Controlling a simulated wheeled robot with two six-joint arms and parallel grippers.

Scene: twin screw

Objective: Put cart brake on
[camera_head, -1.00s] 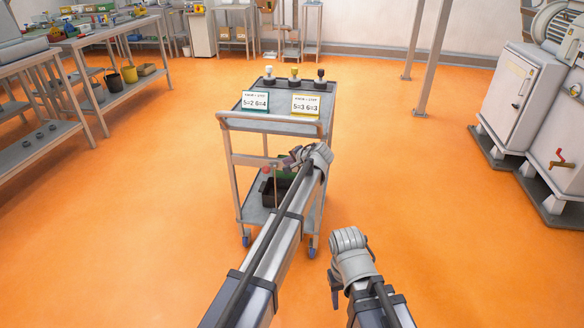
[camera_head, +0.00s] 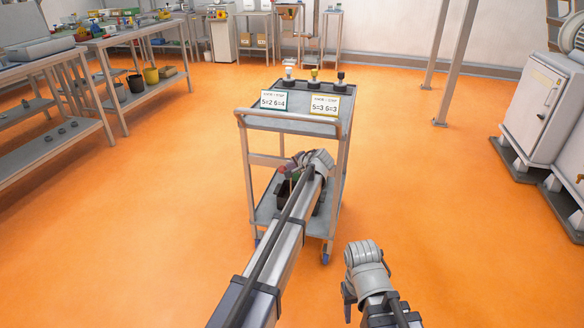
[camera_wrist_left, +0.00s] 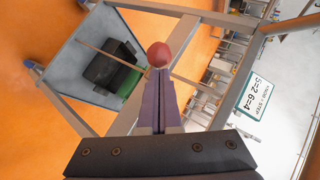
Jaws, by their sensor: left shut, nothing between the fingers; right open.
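The grey cart (camera_head: 257,165) stands in front of me, with its push handle towards me. In the left wrist view a red ball knob (camera_wrist_left: 159,54), apparently on a thin rod (camera_wrist_left: 98,47), is at the cart's near side; I take it for the brake lever. My left gripper (camera_head: 284,166) reaches to the cart below its handle. In the left wrist view its fingers (camera_wrist_left: 162,75) are shut and empty, with tips right at the knob; I cannot tell whether they touch. My right gripper (camera_head: 347,302) is open, low and right of the cart.
The cart's top holds several knobbed pieces (camera_head: 313,77) and two number cards (camera_head: 274,100). A dark bin (camera_wrist_left: 110,67) with a green part is on its lower shelf. Workbenches (camera_head: 60,70) stand left, a white cabinet (camera_head: 534,108) right. Orange floor around the cart is clear.

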